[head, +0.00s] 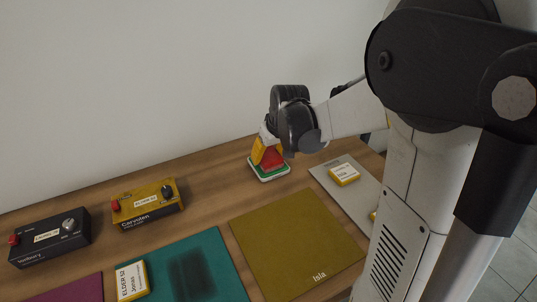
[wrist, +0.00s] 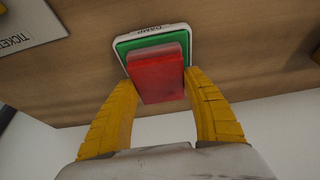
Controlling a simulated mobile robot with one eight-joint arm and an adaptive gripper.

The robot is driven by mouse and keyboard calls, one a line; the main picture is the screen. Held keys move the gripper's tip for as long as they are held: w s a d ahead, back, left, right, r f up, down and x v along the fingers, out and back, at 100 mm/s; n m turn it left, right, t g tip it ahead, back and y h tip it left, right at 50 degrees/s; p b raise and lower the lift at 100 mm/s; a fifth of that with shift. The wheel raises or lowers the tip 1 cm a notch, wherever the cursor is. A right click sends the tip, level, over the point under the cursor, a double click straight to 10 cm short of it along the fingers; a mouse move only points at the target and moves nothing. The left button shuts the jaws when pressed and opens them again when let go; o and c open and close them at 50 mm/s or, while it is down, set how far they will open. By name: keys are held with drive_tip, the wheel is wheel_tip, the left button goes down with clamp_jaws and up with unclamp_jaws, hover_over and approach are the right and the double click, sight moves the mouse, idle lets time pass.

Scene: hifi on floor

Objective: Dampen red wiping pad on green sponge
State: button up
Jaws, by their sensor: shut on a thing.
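The red wiping pad (wrist: 158,79) is between the two yellow fingers of my gripper (wrist: 160,95), which is shut on it. In the head view the red pad (head: 271,158) shows below my gripper (head: 264,152), partly hidden by a finger. The green sponge (wrist: 124,48) lies in a white-rimmed tray marked "DAMP" in the wrist view. In the head view the green sponge (head: 268,173) is directly under the pad at the back of the table. The pad is over the sponge and looks to be on or very close to it; I cannot tell whether they touch.
A yellow box (head: 147,205) and a black box (head: 49,239) with knobs stand left on the wooden table. A teal mat (head: 225,266), an olive mat (head: 297,240) and a grey mat (head: 330,182) lie in front. The white wall is close behind.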

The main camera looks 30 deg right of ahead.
sight(269, 155)
drive_tip(key=shift+r, duration=0.1)
idle(0.3)
wheel_tip(269, 155, up, 7)
drive_tip(key=p, duration=0.5)
drive_tip(key=shift+p, duration=0.35)
drive_tip(key=shift+s+f, duration=0.1)
drive_tip(key=shift+f, duration=0.1)
idle(0.3)
